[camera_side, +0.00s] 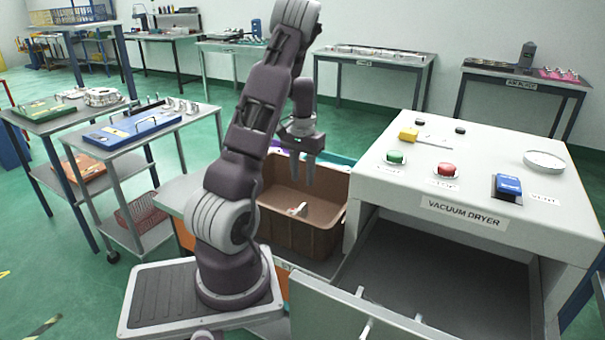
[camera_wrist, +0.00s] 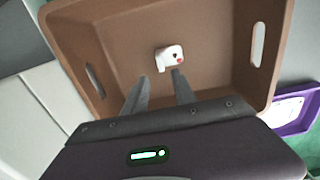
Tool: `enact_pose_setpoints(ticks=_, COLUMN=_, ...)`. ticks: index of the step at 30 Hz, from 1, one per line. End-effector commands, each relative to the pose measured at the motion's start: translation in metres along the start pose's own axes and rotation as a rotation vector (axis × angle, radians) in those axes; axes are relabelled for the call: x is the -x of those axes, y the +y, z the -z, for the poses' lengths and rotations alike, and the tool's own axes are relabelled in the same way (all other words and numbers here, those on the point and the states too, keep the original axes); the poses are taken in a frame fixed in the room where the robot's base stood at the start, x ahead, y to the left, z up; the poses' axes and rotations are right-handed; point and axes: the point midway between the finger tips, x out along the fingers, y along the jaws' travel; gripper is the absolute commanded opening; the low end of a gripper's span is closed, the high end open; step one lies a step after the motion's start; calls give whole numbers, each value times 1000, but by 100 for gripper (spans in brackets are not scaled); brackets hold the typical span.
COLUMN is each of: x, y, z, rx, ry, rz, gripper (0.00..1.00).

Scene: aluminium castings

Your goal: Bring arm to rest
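My gripper (camera_side: 303,182) hangs pointing down over the brown bin (camera_side: 325,243). Its two fingers are apart with nothing between them, and they also show in the wrist view (camera_wrist: 161,76). A small white part with a red spot (camera_wrist: 170,58) lies on the bin floor, beyond the fingertips in the wrist view. The same white part (camera_side: 298,209) shows low inside the bin in the side view, well below the fingers. My arm is raised, with its upper links standing above the bin.
The vacuum dryer (camera_side: 462,226) stands right of the bin, with its front drawer (camera_side: 440,265) pulled open. Green (camera_side: 396,158) and red (camera_side: 449,171) buttons are on its top. Carts with trays stand at left. A purple tray (camera_wrist: 300,112) lies beside the bin. Space above the bin is free.

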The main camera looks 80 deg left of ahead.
Motion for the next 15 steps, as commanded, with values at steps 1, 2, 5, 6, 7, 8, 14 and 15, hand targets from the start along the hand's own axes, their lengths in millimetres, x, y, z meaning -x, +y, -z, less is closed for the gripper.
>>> enact_pose_setpoints(ticks=1, x=5, y=0, z=0, rx=0, ry=2, rz=1, gripper=32)
enact_pose_setpoints(ticks=2, x=6, y=0, z=0, rx=1, ry=1, rz=1, gripper=32)
enact_pose_setpoints(ticks=5, x=9, y=0, z=0, rx=1, ry=-1, rz=0, gripper=32)
enact_pose_setpoints(ticks=6, x=9, y=0, z=-1, rx=1, ry=-2, rz=0, gripper=32)
enact_pose_setpoints(ticks=7, x=9, y=0, z=-1, rx=1, ry=-2, rz=0, gripper=32)
enact_pose_setpoints(ticks=8, x=9, y=0, z=0, rx=1, ry=-1, rz=0, gripper=32)
enact_pose_setpoints(ticks=14, x=8, y=0, z=0, rx=1, ry=-1, rz=0, gripper=32)
enact_pose_setpoints(ticks=15, x=8, y=0, z=0, rx=1, ry=-1, rz=0, gripper=32)
